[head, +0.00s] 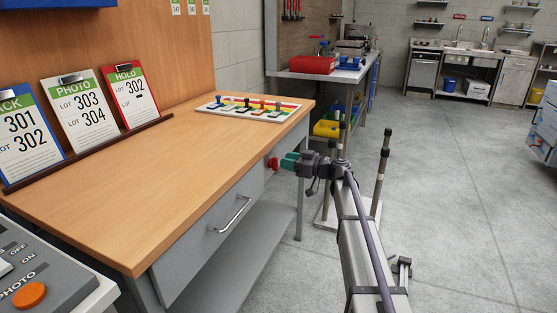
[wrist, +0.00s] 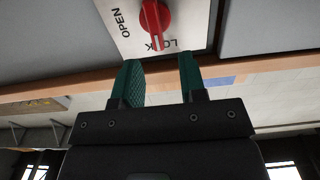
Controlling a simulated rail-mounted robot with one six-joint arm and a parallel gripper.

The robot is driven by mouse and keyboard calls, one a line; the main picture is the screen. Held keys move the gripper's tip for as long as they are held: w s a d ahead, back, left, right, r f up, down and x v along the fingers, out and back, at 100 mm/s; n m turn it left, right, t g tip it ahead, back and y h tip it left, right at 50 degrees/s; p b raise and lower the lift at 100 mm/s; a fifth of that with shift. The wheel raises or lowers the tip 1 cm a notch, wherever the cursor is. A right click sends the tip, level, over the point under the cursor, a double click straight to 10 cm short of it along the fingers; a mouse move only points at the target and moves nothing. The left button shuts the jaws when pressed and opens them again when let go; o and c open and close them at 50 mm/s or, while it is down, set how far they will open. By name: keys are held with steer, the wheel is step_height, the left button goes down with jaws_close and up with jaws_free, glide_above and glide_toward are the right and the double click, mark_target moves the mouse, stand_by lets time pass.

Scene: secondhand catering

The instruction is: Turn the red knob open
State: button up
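The red knob (wrist: 155,20) sits on a white plate (wrist: 192,28) marked OPEN and LOCK. Its pale pointer line points at the word LOCK and covers part of it. The fingertips are short of the knob, which lies ahead of the gap.
The bench (head: 160,200) has a drawer with a metal handle (head: 234,214). On its top are a board with several coloured levers (head: 249,108) and lot cards (head: 80,108). A grey control box (head: 45,275) is at lower left. Open floor (head: 450,200) lies to the right.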

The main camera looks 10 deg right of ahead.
mark_target(274, 164)
steer(key=x, duration=0.4)
steer(key=shift+w+a, duration=0.1)
steer(key=c, duration=0.6)
steer(key=shift+o, duration=0.2)
